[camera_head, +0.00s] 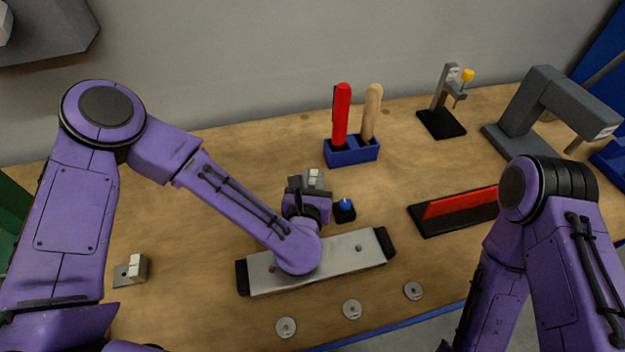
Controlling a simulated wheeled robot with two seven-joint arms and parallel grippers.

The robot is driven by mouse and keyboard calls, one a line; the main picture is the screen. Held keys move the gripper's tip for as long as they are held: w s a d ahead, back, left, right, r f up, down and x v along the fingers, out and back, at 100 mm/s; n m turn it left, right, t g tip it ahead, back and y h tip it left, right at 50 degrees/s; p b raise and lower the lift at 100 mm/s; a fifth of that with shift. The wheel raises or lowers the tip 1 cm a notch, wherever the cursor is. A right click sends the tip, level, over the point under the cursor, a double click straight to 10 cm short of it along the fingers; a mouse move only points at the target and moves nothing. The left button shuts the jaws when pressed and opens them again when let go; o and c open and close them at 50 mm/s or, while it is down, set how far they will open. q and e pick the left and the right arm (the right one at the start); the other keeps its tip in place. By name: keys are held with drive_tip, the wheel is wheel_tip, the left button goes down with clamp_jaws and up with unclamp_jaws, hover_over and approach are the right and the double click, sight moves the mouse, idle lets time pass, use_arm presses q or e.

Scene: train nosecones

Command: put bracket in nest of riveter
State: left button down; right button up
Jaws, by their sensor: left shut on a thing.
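My left gripper (307,187) is over the middle of the table, its fingers partly hidden by its own wrist. It is shut on a small grey bracket (314,179) with a pale top, which shows just beyond the wrist. A large grey C-shaped machine (543,100), which looks like the riveter, stands at the back right, well away from the bracket. Its nest cannot be made out. A smaller grey stand with a yellow knob (467,75) on a black base is left of it. My right arm is at the lower right; its gripper does not show.
A grey plate with black ends (345,268) lies under my left forearm. A black block with a blue top (344,210) is beside the left gripper. A blue holder (351,151), a red bar in a black tray (455,207), several washers (352,309) and a grey-white piece (131,270) are around.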

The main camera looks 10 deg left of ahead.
use_arm(q)
drive_tip(key=c, duration=1)
unclamp_jaws()
drive_tip(key=shift+w+f, duration=0.1)
drive_tip(key=shift+w, duration=0.05)
drive_tip(key=shift+o, duration=0.2)
drive_tip(key=shift+d, duration=0.1)
